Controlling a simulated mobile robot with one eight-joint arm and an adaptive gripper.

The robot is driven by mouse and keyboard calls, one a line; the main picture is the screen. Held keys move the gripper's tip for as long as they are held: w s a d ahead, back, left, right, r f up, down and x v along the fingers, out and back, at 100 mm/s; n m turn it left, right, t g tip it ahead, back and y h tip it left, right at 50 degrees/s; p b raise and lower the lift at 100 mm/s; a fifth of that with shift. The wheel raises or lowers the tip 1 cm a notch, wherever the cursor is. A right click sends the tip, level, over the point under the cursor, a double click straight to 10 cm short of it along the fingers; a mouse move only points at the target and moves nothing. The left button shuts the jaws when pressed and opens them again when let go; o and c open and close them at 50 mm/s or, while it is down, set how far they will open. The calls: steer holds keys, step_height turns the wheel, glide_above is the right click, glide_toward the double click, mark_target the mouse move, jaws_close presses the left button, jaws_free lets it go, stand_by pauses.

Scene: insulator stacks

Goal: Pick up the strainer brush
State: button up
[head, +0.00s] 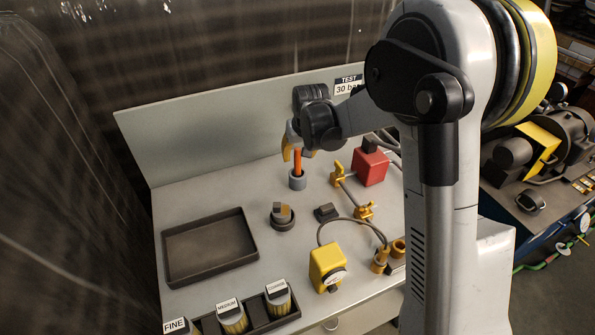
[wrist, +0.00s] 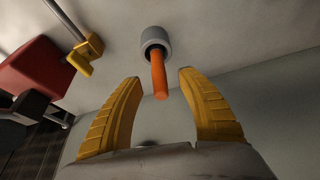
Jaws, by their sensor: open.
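The strainer brush shows as an orange handle (head: 298,160) standing upright in a small grey holder (head: 297,180) on the bench. Its lower part is hidden inside the holder. My gripper (head: 298,152) is open just above the holder, at the handle's upper end. In the wrist view, the orange handle (wrist: 158,75) points from the grey holder (wrist: 154,38) toward my gripper (wrist: 157,78). Its free end lies between the two yellow fingers, with a gap on each side. The fingers do not appear to touch it.
A red box (head: 370,167) and yellow valve fittings (head: 337,175) stand right of the holder. A dark round pot (head: 282,217) stands in front, with an empty dark tray (head: 210,247) to the left. The back panel (head: 220,138) rises behind.

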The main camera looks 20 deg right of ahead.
mark_target(297, 159)
steer(key=b+x, duration=0.1)
steer(key=x, duration=0.3)
steer(key=shift+s, duration=0.1)
steer(key=shift+r, duration=0.2)
steer(key=shift+s, duration=0.1)
jaws_close()
